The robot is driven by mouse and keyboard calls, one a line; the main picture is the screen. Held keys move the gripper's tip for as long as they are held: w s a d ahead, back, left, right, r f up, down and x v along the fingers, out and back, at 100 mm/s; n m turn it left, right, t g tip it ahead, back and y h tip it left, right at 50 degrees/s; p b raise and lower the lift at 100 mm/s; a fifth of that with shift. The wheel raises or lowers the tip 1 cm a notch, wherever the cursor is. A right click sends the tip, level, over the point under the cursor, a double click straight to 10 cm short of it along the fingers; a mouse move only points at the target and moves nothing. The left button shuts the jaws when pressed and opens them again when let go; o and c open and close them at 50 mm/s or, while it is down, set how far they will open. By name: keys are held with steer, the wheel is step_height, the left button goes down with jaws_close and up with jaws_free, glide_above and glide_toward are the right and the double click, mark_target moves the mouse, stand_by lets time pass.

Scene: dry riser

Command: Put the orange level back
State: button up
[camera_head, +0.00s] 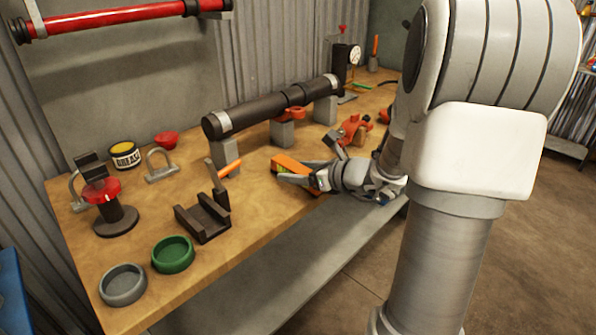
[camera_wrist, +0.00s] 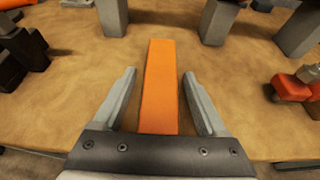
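The orange level (camera_wrist: 160,90) is a long flat bar lying on the wooden workbench near its front edge. It also shows in the head view (camera_head: 290,164), partly hidden by my gripper (camera_head: 306,160). In the wrist view, my gripper (camera_wrist: 159,76) is open, with one finger on each side of the level. A gap shows between the level and each finger. The level's far end reaches beyond the fingertips. A dark open-topped cradle (camera_head: 203,222) stands on the bench to the left of the level in the head view.
A dark pipe (camera_head: 270,107) rests on grey blocks behind the level. Green (camera_head: 173,254) and grey (camera_head: 123,285) rings lie at the bench's near left. A red-topped stand (camera_head: 110,205), grease tin (camera_head: 125,155) and orange clamp (camera_head: 354,128) are also on the workbench (camera_head: 262,207).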

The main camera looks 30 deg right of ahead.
steer(key=shift+r, duration=0.25)
steer(key=p+v, duration=0.3)
steer(key=v, duration=0.9)
steer(key=shift+a, duration=0.15)
